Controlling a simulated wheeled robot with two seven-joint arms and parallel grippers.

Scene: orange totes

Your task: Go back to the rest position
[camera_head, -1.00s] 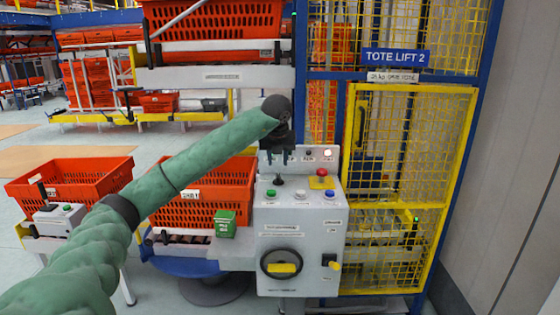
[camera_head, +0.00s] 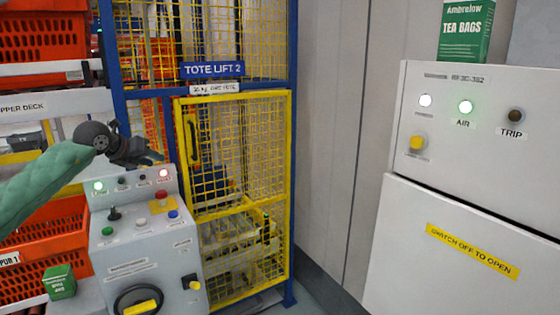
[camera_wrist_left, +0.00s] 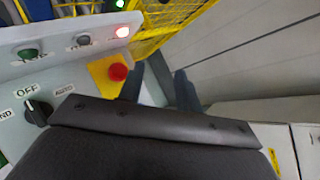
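My left gripper (camera_head: 152,158) is at the left of the head view, on the green-sleeved arm, above the grey control box (camera_head: 150,250). In the left wrist view, the two dark fingers (camera_wrist_left: 160,88) stand apart with nothing seen between them, beside the red mushroom button (camera_wrist_left: 118,72) of the box. The gripper looks open and empty. The button also shows in the head view (camera_head: 161,195), below the gripper. My right gripper is in neither view.
The yellow mesh cage (camera_head: 240,150) of tote lift 2 stands behind the box. A white cabinet (camera_head: 470,220) with a green tea bags box (camera_head: 466,30) on top is at the right. Orange totes (camera_head: 45,240) and a small green box (camera_head: 60,282) are at the left.

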